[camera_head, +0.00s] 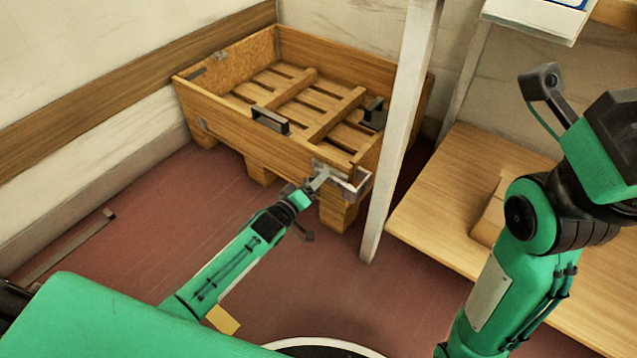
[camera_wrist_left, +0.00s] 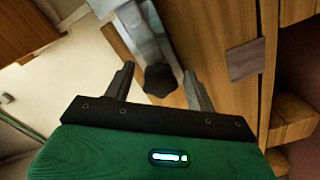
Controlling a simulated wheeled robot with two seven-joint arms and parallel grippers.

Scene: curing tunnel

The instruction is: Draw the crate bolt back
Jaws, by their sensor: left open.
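The wooden crate (camera_head: 220,116) stands on the floor by the back wall in the head view. Grey metal fittings (camera_head: 352,184) sit at its near right corner, partly behind my left gripper (camera_head: 322,178). In the left wrist view, a dark lobed knob (camera_wrist_left: 160,80) shows beside a grey metal strip (camera_wrist_left: 143,32) on the wood; I take it for the bolt's knob. My left gripper (camera_wrist_left: 158,72) is open there, one finger on each side of the knob. Whether the fingers touch it is unclear. My right arm is at the right of the head view, but its gripper is not visible.
A white post (camera_head: 398,130) rises close to the right of the crate corner. A low wooden table (camera_head: 440,215) stands right of the post. The red floor (camera_head: 150,200) left of my left arm is mostly clear.

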